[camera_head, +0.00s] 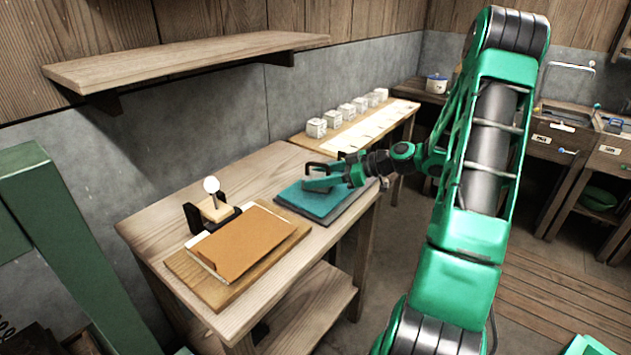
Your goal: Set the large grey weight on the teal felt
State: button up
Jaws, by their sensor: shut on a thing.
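The teal felt (312,208) lies on a dark slab at the right end of the near wooden bench. My gripper (322,176) reaches in from the right, low over the back part of the felt.
An orange-brown folder (243,243) lies on a wooden board at the front of the bench (165,228). Behind it stands a white ball (211,185) on a pin. Several white blocks (333,118) line the far bench. A wall shelf (185,60) hangs above.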

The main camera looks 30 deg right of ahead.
jog(key=shift+f, duration=0.4)
jog(key=o, duration=1.5)
jog(key=shift+s, duration=0.1)
